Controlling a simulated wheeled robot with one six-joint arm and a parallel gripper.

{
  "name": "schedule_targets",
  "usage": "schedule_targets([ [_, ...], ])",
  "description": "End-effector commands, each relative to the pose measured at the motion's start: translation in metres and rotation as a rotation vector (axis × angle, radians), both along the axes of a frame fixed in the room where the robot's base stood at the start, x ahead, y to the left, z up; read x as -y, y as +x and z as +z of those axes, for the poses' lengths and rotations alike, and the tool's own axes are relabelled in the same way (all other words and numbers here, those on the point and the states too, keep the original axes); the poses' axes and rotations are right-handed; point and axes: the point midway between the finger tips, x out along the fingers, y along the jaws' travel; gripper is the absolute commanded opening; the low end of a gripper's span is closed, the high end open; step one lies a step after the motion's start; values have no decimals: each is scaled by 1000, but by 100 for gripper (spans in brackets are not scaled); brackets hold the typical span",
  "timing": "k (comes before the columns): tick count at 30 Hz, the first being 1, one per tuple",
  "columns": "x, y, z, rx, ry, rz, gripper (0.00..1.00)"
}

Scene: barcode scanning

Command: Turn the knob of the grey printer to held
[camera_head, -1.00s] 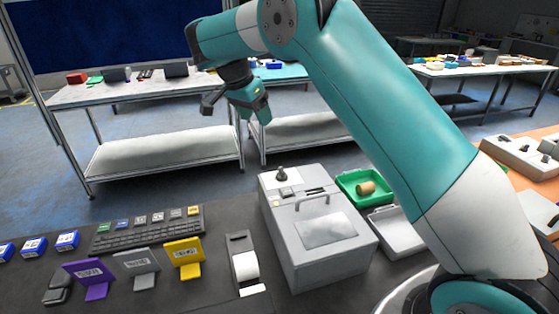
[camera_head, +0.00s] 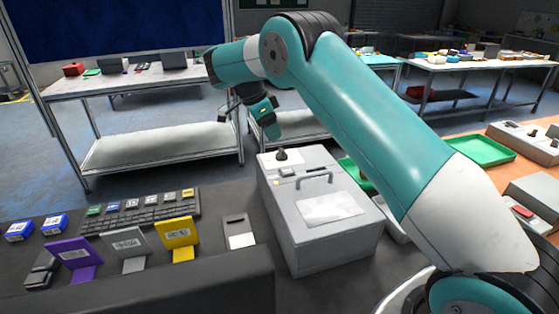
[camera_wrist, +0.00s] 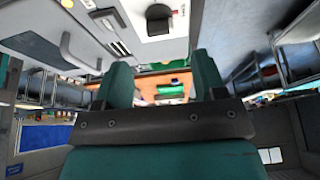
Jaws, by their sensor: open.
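The grey printer (camera_head: 330,238) stands on the dark counter in the middle of the head view, with a handle and a pale label on top. Its small dark knob (camera_head: 281,155) sits at the far left of the top. In the wrist view the black knob (camera_wrist: 159,18) shows on a white plate at the top edge, beyond the fingertips. My gripper (camera_head: 264,118) is just above and left of the knob in the head view, apart from it. In the wrist view my gripper (camera_wrist: 162,75) is open, its teal fingers apart with nothing between them. The knob's setting is unreadable.
A keyboard (camera_head: 140,217) and purple, grey and yellow card stands fill the counter's left. A green tray (camera_head: 480,151) lies on the wooden table at right. My arm hides part of the space right of the printer.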

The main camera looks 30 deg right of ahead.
Motion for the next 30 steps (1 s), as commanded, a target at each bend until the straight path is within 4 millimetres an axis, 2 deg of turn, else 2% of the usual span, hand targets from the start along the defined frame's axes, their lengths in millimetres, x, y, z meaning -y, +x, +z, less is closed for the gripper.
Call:
schedule_targets([
  [1, 5, -2, -14, -5, 0, -1, 64],
  [2, 8, -3, -20, -3, 1, -1, 64],
  [10, 24, -6, -57, -4, 1, 0, 64],
  [15, 28, -6, -68, -1, 1, 1, 64],
  [23, 28, -6, -70, -1, 1, 1, 64],
  [26, 28, -6, -70, 0, 1, 1, 46],
  [30, 28, -6, -70, 0, 1, 1, 15],
])
